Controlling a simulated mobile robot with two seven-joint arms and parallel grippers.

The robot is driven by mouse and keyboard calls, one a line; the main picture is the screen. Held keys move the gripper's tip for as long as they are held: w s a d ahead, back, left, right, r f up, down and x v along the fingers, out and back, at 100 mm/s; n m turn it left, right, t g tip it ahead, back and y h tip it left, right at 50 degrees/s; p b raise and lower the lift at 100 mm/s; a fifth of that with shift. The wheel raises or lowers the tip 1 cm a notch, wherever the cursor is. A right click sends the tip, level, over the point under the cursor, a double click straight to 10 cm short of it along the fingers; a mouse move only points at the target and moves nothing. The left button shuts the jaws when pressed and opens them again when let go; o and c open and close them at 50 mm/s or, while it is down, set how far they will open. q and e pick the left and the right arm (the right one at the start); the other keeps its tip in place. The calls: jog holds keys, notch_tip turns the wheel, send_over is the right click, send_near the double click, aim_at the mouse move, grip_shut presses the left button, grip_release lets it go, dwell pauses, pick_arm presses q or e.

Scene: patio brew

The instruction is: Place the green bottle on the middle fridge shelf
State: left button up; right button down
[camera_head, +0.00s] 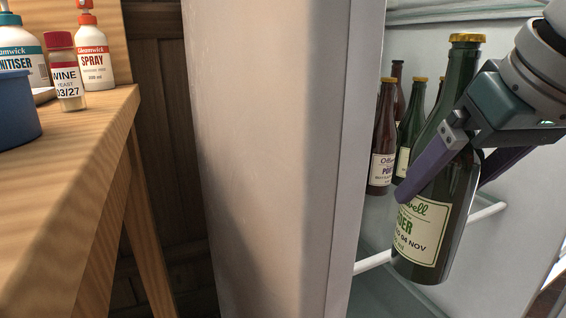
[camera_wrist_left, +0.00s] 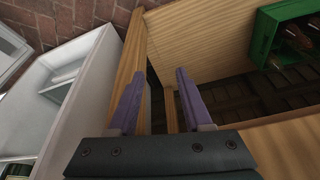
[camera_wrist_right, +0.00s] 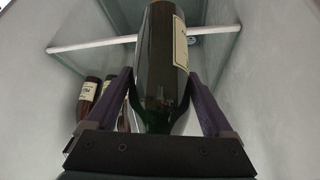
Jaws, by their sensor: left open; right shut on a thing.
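The green bottle (camera_head: 440,205), with a gold cap and a cream label, is held upright inside the open fridge in the head view. My right gripper (camera_head: 437,175) is shut on its body. In the right wrist view the green bottle (camera_wrist_right: 160,75) sits between both purple fingers of the right gripper (camera_wrist_right: 165,90). A white shelf-edge bar (camera_head: 373,262) shows low behind the bottle; whether the bottle touches a shelf cannot be told. My left gripper (camera_wrist_left: 158,95) is open and empty in the left wrist view, near the wooden table.
A brown bottle (camera_head: 383,140) and other bottles stand in the fridge behind and left of the held one. The fridge side wall (camera_head: 270,160) fills the middle.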

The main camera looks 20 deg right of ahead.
jog(key=w+d+f+b, duration=0.1)
jog(key=w, duration=0.6)
jog(key=w+d+f+b, duration=0.1)
jog(key=w+f+b, duration=0.1)
jog(key=w, duration=0.5)
jog(key=shift+w+d+f, duration=0.2)
jog(key=shift+w+d, duration=0.1)
jog(key=shift+w, duration=0.1)
grip_release()
jog(key=shift+d, duration=0.1)
jog(key=p+v, duration=0.3)
jog(key=v, duration=0.9)
jog(key=shift+p, duration=0.35)
